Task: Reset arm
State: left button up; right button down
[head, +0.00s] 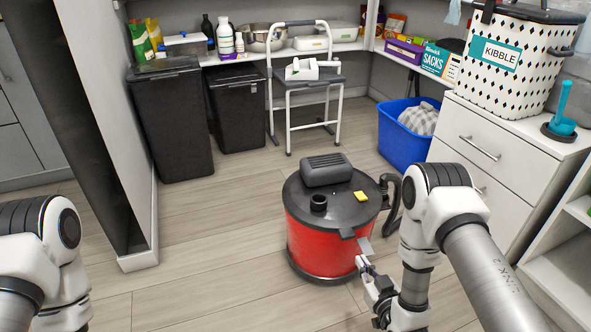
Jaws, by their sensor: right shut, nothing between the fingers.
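My right arm reaches in from the lower right, and my right gripper (366,268) is low beside the red canister vacuum (320,240). Its fingers are shut with nothing between them. They appear close to the front right side of the vacuum, under a light grey latch; I cannot tell whether they touch. My left arm shows at the lower left edge, bent, with its gripper out of the picture. The vacuum stands upright on the floor with its dark lid on.
A white drawer cabinet (500,165) with a kibble bin (512,75) stands at right. A blue tub (402,150), a step stool (308,100) and two black bins (172,125) are behind. A partition wall (105,110) is at left. The floor left of the vacuum is clear.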

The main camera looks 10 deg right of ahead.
jog(key=s+a+f+m+g+p, duration=0.1)
jog(key=s+a+f+g+p, duration=0.15)
jog(key=s+g, duration=0.85)
jog(key=s+a+f+g+p, duration=0.15)
jog(key=s+f+g, duration=0.35)
jog(key=s, duration=1.3)
notch_tip(320, 180, up, 37)
jog(key=p, duration=3.6)
jog(key=shift+w+d+h, duration=0.3)
jog(key=shift+w+h, duration=0.1)
jog(key=shift+w, duration=0.05)
jog(key=shift+r+p, duration=0.1)
jog(key=shift+p, duration=0.2)
